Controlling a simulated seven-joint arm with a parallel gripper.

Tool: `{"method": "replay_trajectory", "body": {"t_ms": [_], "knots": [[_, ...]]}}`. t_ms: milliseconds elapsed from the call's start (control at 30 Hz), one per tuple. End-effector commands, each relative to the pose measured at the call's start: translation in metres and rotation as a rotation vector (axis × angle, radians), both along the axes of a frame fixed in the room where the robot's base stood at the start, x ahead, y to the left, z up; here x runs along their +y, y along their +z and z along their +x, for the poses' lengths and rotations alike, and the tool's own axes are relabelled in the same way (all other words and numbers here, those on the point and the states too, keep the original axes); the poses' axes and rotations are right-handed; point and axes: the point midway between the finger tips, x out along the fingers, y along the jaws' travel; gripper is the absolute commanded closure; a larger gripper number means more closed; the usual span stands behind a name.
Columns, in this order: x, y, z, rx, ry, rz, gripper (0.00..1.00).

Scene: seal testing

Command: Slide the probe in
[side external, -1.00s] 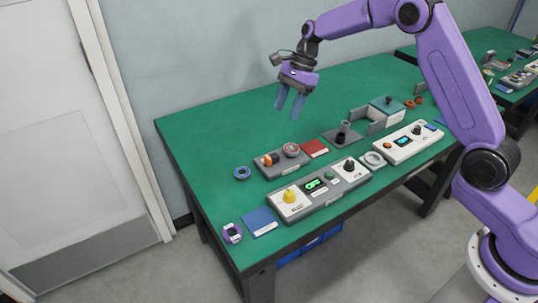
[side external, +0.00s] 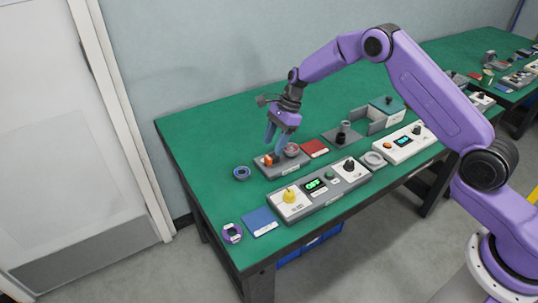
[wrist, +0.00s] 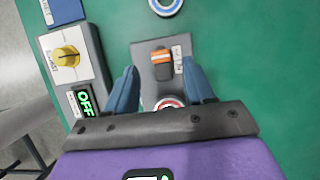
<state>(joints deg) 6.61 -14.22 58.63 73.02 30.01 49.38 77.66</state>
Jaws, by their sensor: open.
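A dark piece with orange and white bands, which looks like the probe (wrist: 161,62), sits on a grey block (wrist: 149,88). In the side view its orange part (side external: 267,159) shows at the left of the block (side external: 285,171), beside a round red-and-white fitting (side external: 292,149). The fitting (wrist: 168,103) also shows in the wrist view, partly hidden by my gripper. My gripper (side external: 274,151) is open, with its blue fingers pointing down close over the block. In the wrist view the banded piece lies between the fingertips, with gaps on both sides. Contact is not visible.
A control box with a yellow knob (side external: 290,195) and a display (wrist: 84,102) reading OFF stands in front of the block. A blue ring (side external: 242,173) lies to the left. A red pad (side external: 314,148) and a dark stand (side external: 341,138) are to the right. The back left table is clear.

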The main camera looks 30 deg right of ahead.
Motion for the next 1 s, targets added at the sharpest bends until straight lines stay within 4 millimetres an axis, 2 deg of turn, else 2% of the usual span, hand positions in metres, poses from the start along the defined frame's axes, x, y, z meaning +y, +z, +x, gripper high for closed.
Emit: {"method": "replay_trajectory", "body": {"t_ms": [100, 300, 733, 900, 1000], "knots": [[0.008, -0.020, 0.000, 0.001, 0.002, -0.001, 0.47], [0.017, -0.041, 0.000, 0.000, 0.001, 0.000, 0.47], [0.020, -0.048, 0.000, -0.002, 0.001, 0.000, 0.47], [0.020, -0.048, 0.000, -0.002, 0.001, 0.000, 1.00], [0.020, -0.048, 0.000, -0.001, 0.001, 0.000, 1.00]]}}
